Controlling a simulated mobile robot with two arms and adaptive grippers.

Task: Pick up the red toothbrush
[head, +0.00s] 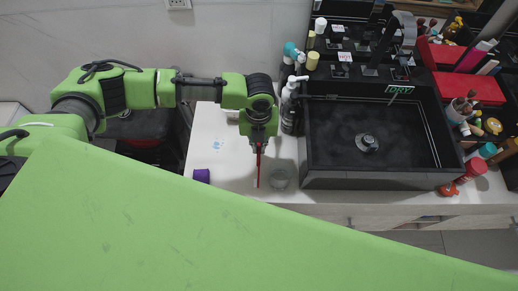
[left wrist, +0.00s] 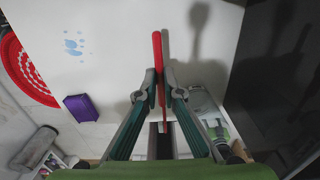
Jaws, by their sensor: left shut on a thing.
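The red toothbrush (head: 258,172) hangs from my left gripper (head: 258,147) in the head view, roughly upright, above the white counter. In the left wrist view the toothbrush (left wrist: 158,65) stands out between the two fingertips of my left gripper (left wrist: 158,92), which are shut on it. Its red handle points away from the wrist, and a paler part shows between the fingers. A shadow of gripper and toothbrush falls on the counter. My right gripper is not seen in either view.
A black sink (head: 385,170) stands right of the gripper. Bottles (head: 290,105) stand by the sink's left edge. The counter (head: 225,170) around the purple object is mostly bare.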

